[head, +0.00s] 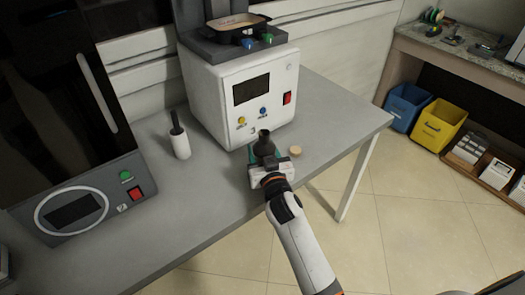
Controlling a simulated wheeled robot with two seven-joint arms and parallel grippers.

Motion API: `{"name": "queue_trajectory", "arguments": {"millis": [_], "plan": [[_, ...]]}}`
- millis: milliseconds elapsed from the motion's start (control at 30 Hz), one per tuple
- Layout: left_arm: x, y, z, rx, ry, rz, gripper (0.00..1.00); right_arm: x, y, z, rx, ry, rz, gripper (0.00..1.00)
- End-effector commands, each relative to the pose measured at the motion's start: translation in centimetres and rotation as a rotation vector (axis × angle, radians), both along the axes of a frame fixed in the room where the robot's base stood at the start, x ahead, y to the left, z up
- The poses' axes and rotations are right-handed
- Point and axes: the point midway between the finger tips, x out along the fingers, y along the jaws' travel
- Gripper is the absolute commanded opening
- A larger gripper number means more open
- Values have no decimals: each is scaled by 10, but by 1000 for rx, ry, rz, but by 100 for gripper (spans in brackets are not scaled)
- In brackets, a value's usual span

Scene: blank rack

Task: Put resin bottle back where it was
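A dark bottle with a narrow neck (264,146), which looks like the resin bottle, is upright at the front of the white machine, near the grey table's front edge. My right gripper (267,163) is right at this bottle, with teal-green parts showing on both sides of it. The gripper hides the bottle's lower part. I cannot tell whether the fingers press on it or whether its base touches the table. My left gripper is not in view.
The white machine (222,106) stands close behind the bottle. A small round tan disc (294,151) lies to its right. A white cylinder with a black top (179,142) stands left, beside a dark-doored machine (80,207). The grey table (335,120) is clear at right. Blue (408,106) and yellow (440,123) bins stand beyond.

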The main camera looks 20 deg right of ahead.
Motion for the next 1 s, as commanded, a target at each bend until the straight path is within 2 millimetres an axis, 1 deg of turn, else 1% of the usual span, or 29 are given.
{"name": "queue_trajectory", "arguments": {"millis": [33,100,167,400,533,667,900,1000], "plan": [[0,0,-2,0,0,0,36,0,0,-2,1,0,0,53],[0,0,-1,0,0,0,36,0,0,-1,0,1,0,65],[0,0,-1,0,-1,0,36,0,0,-1,1,1,0,74],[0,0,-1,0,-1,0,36,0,0,-1,1,0,0,74],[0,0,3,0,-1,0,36,-1,0,4,0,0,0,74],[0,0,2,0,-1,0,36,-21,1,1,2,2,0,74],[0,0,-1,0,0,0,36,-75,4,0,3,3,0,74],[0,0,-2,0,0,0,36,-93,4,1,3,3,-1,74]]}}
